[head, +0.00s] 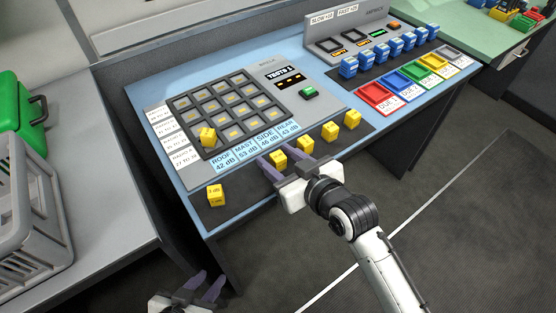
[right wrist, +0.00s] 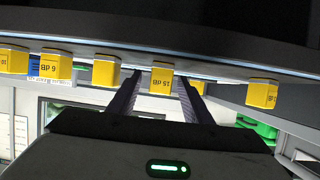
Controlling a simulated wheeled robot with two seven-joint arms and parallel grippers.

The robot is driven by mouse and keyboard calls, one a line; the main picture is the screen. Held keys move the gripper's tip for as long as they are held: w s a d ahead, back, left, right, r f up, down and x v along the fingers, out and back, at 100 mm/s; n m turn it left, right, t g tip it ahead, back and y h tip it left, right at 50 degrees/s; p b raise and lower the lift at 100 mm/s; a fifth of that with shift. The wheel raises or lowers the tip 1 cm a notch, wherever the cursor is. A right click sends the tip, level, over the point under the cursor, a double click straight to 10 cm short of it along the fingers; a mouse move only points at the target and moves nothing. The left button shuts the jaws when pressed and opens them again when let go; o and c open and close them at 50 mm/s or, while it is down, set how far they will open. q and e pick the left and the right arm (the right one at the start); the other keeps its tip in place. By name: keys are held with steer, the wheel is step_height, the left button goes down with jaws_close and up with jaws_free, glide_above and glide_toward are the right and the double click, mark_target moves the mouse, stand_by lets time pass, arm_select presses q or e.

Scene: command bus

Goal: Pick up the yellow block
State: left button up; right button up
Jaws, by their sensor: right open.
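Several yellow blocks lie along the dark front strip of the blue desk. They include the far-left block (head: 215,195), the block by my right gripper (head: 278,157), and three to its right: (head: 306,145), (head: 329,131) and the rightmost block (head: 352,119). Another yellow block (head: 208,137) sits on the button grid. My right gripper (head: 268,162) is open at the strip. In the right wrist view a block marked BP 51 (right wrist: 160,80) shows between its fingertips; contact cannot be told. My left gripper (head: 205,284) is open and empty, low at the left.
The button grid (head: 222,92) and label cards (head: 252,145) lie behind the strip. Coloured trays (head: 376,94) and several blue blocks (head: 380,55) stand to the right. A grey crate (head: 30,215) and a green case (head: 28,115) stand on the left counter. Floor is clear at right.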

steer(key=shift+c, duration=0.2)
steer(key=c, duration=1.1)
